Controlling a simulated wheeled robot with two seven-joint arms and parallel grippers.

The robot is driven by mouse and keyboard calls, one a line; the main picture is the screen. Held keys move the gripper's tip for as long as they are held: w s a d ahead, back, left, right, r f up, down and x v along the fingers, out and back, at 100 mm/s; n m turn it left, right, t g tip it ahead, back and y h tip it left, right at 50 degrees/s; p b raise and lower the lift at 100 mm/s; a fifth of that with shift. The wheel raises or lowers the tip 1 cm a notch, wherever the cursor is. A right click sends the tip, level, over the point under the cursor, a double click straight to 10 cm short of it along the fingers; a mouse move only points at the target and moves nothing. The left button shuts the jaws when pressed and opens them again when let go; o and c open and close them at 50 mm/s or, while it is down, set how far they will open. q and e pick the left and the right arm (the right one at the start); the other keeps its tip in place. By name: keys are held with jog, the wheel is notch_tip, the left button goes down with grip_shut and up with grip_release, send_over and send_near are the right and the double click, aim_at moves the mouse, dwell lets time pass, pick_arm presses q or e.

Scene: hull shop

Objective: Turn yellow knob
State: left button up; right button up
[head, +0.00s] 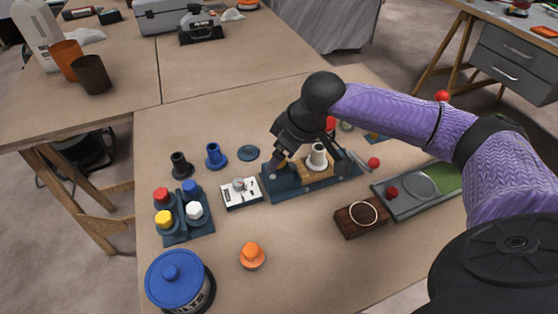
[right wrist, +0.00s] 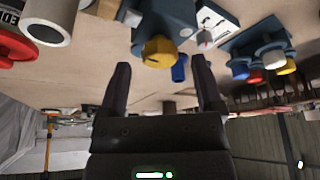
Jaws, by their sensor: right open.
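A yellow knob (right wrist: 159,50) sticks out from the end of a dark blue fixture (right wrist: 170,18) in the right wrist view. In the head view the fixture (head: 318,187) stands mid-table, and my gripper mostly hides the knob. My right gripper (right wrist: 162,66) is open, with one finger on either side of the knob in the picture. I cannot tell whether a finger touches it. In the head view this gripper (head: 277,157) is at the fixture's left end. A separate yellow cap (head: 163,217) sits on a small blue block. My left gripper is not in view.
A white switch box (head: 241,193) stands just left of the fixture. The blue block (head: 184,232) also carries red, blue and white caps. A blue-lidded jar (head: 174,284), an orange knob (head: 252,256) and a brown wooden block (head: 361,217) stand in front.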

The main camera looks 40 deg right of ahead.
jog(key=shift+x, duration=0.8)
jog(key=shift+c, duration=0.4)
grip_shut()
jog(key=r+n+p, duration=0.1)
jog(key=p, duration=0.3)
jog(key=shift+w+y+p, duration=0.1)
jog(key=shift+y+p, duration=0.2)
jog(key=shift+f+n, duration=0.2)
jog(key=shift+n, duration=0.1)
jog(key=shift+f, duration=0.15)
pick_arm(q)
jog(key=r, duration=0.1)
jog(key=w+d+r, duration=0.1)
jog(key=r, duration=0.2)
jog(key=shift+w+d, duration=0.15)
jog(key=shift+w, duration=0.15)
pick_arm(e)
jog(key=shift+f, duration=0.1)
